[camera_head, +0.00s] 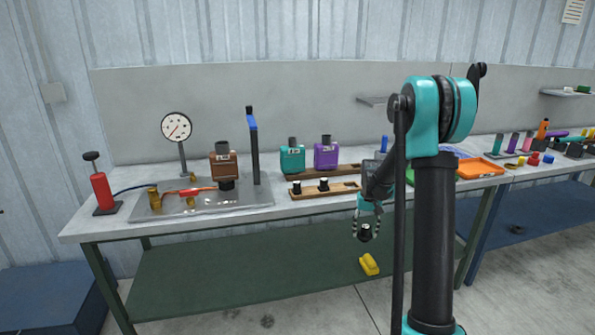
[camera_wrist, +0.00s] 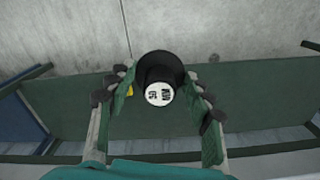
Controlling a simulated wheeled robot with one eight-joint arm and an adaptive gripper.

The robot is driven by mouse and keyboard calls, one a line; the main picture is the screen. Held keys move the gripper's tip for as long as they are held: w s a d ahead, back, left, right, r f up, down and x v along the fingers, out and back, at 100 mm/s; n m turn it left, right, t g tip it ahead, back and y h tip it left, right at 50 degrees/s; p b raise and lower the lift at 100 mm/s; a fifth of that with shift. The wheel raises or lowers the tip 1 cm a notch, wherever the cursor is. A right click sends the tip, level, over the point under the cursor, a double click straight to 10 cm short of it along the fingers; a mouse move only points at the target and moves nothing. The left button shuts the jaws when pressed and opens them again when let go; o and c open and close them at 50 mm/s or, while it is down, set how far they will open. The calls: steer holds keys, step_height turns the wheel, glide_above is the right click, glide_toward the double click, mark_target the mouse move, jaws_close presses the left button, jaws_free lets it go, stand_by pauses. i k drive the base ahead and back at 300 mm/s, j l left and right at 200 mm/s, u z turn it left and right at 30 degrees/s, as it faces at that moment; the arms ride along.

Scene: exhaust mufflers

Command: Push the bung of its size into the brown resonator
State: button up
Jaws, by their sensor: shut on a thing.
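The brown resonator (camera_head: 222,166) stands at the right part of the metal tray on the bench, with a dark pipe on top and a dark round end low at its front. My gripper (camera_head: 367,229) is shut on a black bung (camera_wrist: 159,68), held in the air in front of the bench edge, right of the resonator and apart from it. In the wrist view the bung sits between both fingers, its white-labelled end facing the camera; the print is too small to read surely. Two more black bungs (camera_head: 297,187) (camera_head: 323,184) with white tops stand in a wooden rack (camera_head: 345,188).
A teal resonator (camera_head: 292,159) and a purple resonator (camera_head: 326,156) stand on a wooden board behind the rack. A black post (camera_head: 254,150) with a blue part rises right of the brown resonator. A gauge (camera_head: 176,127) and red pump (camera_head: 102,193) stand left. A yellow object (camera_head: 369,264) lies below.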

mark_target(223, 161)
steer(key=k+j, duration=0.1)
steer(key=j, duration=0.35)
steer(key=k+j, duration=0.1)
steer(key=j, duration=0.35)
steer(key=k+j, duration=0.1)
steer(key=j, duration=0.35)
steer(key=k+j, duration=0.1)
steer(key=j, duration=0.35)
steer(key=k+j, duration=0.15)
steer(key=j, duration=0.3)
steer(key=k+j, duration=0.1)
steer(key=j, duration=0.3)
